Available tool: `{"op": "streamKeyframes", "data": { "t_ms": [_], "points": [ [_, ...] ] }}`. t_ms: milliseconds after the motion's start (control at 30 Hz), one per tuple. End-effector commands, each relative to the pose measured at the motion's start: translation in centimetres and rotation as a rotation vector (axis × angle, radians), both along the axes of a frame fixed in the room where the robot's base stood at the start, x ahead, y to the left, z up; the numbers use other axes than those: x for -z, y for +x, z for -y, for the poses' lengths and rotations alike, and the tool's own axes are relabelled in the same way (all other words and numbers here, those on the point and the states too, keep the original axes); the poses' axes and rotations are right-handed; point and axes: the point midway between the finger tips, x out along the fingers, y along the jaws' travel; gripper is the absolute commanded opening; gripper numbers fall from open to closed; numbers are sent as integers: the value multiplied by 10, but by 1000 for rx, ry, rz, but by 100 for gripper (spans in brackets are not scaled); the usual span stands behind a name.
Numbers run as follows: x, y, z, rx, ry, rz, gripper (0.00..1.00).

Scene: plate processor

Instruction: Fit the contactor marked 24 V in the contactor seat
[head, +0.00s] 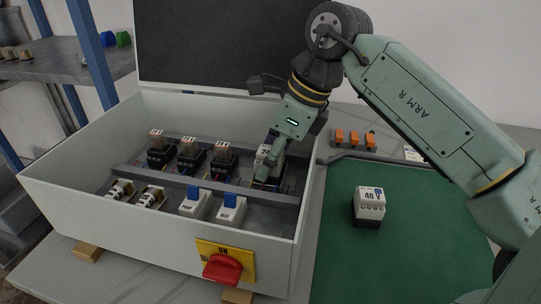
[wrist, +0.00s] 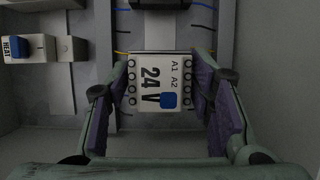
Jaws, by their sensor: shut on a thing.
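The contactor marked 24 V (wrist: 150,72) is a white block with A1 A2 lettering and a blue square, seen from its front in the wrist view. My gripper (wrist: 160,95) is shut on it, with a purple-padded finger on each side. In the head view my gripper (head: 268,172) is inside the grey cabinet at the right end of its upper row, with the contactor (head: 266,153) partly hidden by the fingers. Coloured wire ends show beside it in the wrist view. The contactor seat is hidden, and I cannot tell whether the contactor touches it.
Another contactor marked 48 (head: 369,201) stands on the green mat (head: 340,262) right of the cabinet. The cabinet's right wall (head: 309,190) is close to my gripper. Several relays (head: 191,152) stand left of it, and two blue-switched breakers (head: 231,208) stand in front.

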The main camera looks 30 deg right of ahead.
Motion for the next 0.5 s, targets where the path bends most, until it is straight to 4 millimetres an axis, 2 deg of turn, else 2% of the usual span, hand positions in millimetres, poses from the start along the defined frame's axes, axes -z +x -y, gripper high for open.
{"op": "streamKeyframes", "data": {
  "t_ms": [167, 200, 500],
  "points": [
    [0, 0, 0, 0, 0, -1, 15],
    [0, 0, 0, 0, -1, -1, 49],
    [0, 0, 0, 0, -1, -1, 69]
  ]
}}
